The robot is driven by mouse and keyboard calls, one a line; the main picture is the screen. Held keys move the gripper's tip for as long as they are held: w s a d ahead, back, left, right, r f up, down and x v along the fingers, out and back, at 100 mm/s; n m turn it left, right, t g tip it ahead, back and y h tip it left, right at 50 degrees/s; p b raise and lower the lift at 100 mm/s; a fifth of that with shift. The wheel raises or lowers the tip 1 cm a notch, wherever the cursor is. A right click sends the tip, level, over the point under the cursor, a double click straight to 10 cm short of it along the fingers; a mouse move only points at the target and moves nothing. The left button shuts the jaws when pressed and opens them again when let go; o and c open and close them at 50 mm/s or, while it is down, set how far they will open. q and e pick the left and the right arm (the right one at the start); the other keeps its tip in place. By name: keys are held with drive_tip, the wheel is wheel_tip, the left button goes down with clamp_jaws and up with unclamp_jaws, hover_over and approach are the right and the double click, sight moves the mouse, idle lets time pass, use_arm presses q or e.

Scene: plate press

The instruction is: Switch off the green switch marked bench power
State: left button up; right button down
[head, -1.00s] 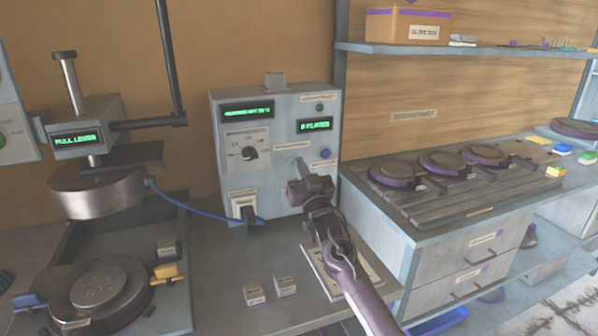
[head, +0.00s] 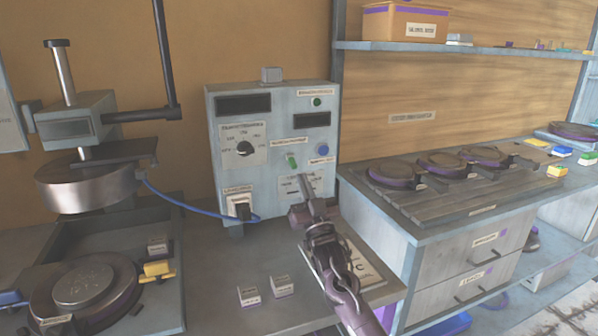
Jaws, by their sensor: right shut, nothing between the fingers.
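The control box (head: 222,143) stands upright at the back of the bench. Its green switch (head: 292,160) is on the front, right of centre, under a small label whose words are too small to read. The lever of the switch points down. Both display windows (head: 243,105) on the box are dark. My right gripper (head: 301,190) is shut and empty, just below the switch and apart from it, close to the lower front of the box. My left gripper is not in view.
A press (head: 85,186) stands at the left with its round head over a lower plate. A blue cable (head: 180,209) runs from it to the box. Two small labelled blocks (head: 281,286) lie on the bench. A rack with round plates (head: 448,161) is at the right.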

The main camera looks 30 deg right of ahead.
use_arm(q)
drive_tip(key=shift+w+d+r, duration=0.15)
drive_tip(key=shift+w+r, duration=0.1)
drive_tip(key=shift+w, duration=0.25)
use_arm(e)
drive_tip(key=v, duration=0.2)
drive_tip(key=shift+s+f, duration=0.15)
drive_tip(key=shift+s, duration=0.05)
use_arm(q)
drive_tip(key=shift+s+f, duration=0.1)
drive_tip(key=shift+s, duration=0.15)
